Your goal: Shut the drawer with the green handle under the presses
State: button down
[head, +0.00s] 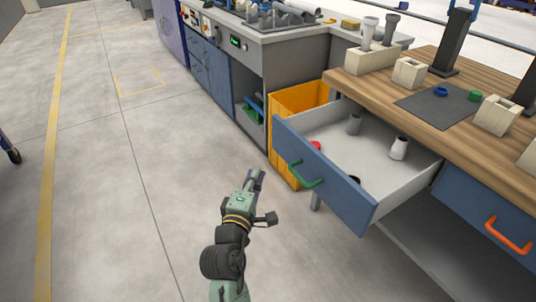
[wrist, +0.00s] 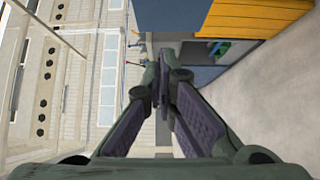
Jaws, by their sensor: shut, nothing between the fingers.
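The blue-fronted drawer (head: 330,182) with the green handle (head: 308,180) stands pulled open below the wooden bench in the head view. Its grey tray (head: 375,135) holds several small pipe pieces, among them a grey one (head: 354,124), a white one (head: 399,148) and a red one (head: 316,146). My gripper (head: 257,176) is to the left of the drawer front, apart from the handle. In the wrist view my gripper (wrist: 161,78) has its fingertips together with nothing between them.
A yellow bin (head: 298,98) stands behind the drawer's left side and also shows in the wrist view (wrist: 245,18). The wooden bench (head: 450,70) carries pale blocks and presses. A closed drawer with an orange handle (head: 508,236) is at right.

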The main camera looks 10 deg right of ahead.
jog(key=p, duration=0.2)
send_near(281, 137)
jog(key=w+a, duration=0.2)
jog(key=w, duration=0.1)
jog(key=shift+w+d+r+p, duration=0.1)
jog(key=shift+w+d+p, duration=0.1)
jog(key=shift+d, duration=0.45)
jog(key=shift+w+d+p, duration=0.15)
jog(key=shift+w+d, duration=0.05)
jog(key=shift+d, duration=0.45)
jog(key=shift+w+d+r+p, duration=0.1)
jog(key=shift+w+d+p, duration=0.1)
jog(key=shift+d, duration=0.45)
